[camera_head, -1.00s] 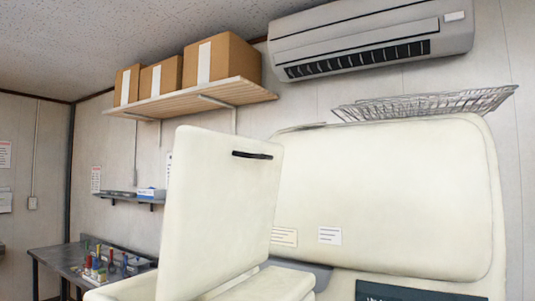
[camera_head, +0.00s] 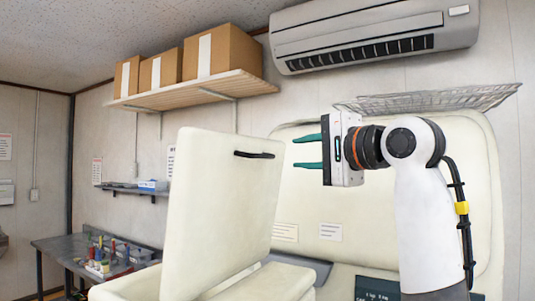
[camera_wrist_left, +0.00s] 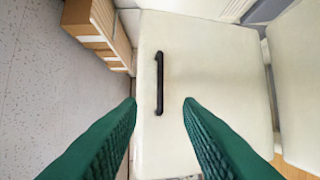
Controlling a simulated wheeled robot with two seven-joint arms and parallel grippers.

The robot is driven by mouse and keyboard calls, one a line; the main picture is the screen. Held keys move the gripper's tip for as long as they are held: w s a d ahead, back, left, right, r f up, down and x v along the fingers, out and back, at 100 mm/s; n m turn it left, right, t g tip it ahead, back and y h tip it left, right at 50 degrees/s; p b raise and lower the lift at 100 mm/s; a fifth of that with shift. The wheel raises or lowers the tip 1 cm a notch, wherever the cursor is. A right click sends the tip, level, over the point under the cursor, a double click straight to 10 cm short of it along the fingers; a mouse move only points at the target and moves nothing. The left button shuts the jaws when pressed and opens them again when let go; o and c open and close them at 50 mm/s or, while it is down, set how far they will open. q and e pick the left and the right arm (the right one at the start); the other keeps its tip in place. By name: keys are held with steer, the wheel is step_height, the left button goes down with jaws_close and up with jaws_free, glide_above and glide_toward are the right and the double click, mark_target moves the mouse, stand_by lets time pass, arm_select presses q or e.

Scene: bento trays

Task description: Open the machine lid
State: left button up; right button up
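The machine's cream lid (camera_head: 220,205) stands raised, nearly upright, above the machine's base (camera_head: 270,281). A black bar handle (camera_head: 253,155) is near its top edge. My left gripper (camera_head: 300,151) is open and empty, to the right of the handle, its green fingers pointing left toward the lid. In the left wrist view the lid (camera_wrist_left: 215,90) faces the camera. The handle (camera_wrist_left: 159,82) appears between the open fingers (camera_wrist_left: 161,100), with no visible contact. My right gripper is not in view.
Cardboard boxes (camera_head: 210,55) sit on a wooden wall shelf (camera_head: 200,88) at upper left. A metal table (camera_head: 55,245) with small coloured items stands at lower left.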

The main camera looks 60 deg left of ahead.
mark_target(264, 156)
arm_select(q)
steer(key=a+p, duration=0.1)
steer(key=a, duration=0.2)
steer(key=a+p, duration=0.1)
steer(key=a, duration=0.3)
steer(key=s+a+p, duration=0.1)
steer(key=a+p, duration=0.1)
steer(key=a, duration=0.1)
steer(key=shift+a, duration=0.2)
steer(key=shift+a+f, duration=0.2)
steer(key=shift+a, duration=0.5)
jaws_close()
